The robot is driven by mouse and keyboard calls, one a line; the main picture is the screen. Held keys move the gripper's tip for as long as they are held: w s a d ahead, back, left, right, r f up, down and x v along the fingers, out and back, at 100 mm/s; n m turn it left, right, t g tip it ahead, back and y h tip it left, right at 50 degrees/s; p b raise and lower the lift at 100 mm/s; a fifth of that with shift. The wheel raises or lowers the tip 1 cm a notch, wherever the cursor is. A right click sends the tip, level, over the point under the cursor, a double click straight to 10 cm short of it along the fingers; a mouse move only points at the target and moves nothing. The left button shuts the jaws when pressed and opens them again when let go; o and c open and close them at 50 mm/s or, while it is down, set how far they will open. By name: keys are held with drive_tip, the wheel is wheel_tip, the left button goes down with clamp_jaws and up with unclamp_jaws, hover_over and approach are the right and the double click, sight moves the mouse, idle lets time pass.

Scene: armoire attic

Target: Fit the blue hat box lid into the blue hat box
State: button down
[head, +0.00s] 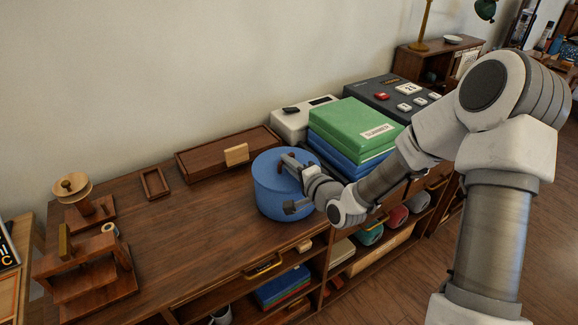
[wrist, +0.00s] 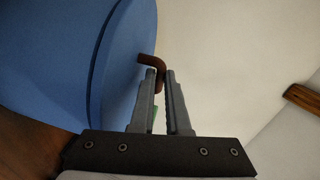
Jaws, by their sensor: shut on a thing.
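The blue hat box (head: 272,200) stands upright on the wooden cabinet top, near its front edge. The blue hat box lid (head: 268,163) is at its top, with a brown handle that also shows in the wrist view (wrist: 150,61). My gripper (head: 291,164) is shut on this handle, at the right side of the lid. In the wrist view, my gripper (wrist: 162,76) has the handle between its fingertips. A dark curved line runs between the lid (wrist: 125,50) and the box wall (wrist: 45,60). I cannot tell whether the lid is fully seated.
A stack of green and blue boxes (head: 352,123) stands close to the right of the hat box. A long wooden box (head: 205,160) lies behind it. A wooden stand (head: 88,265) is at the far left.

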drive_tip(key=shift+r, duration=0.1)
drive_tip(key=shift+f+b, duration=0.3)
drive_tip(key=shift+f, duration=0.1)
drive_tip(key=c, duration=0.9)
unclamp_jaws()
drive_tip(key=shift+r, duration=0.15)
drive_tip(key=shift+r+p, duration=0.3)
drive_tip(key=shift+p, duration=0.1)
drive_tip(key=p+v, duration=0.2)
drive_tip(key=v, duration=1)
drive_tip(key=shift+p, duration=0.3)
drive_tip(key=shift+f, duration=0.1)
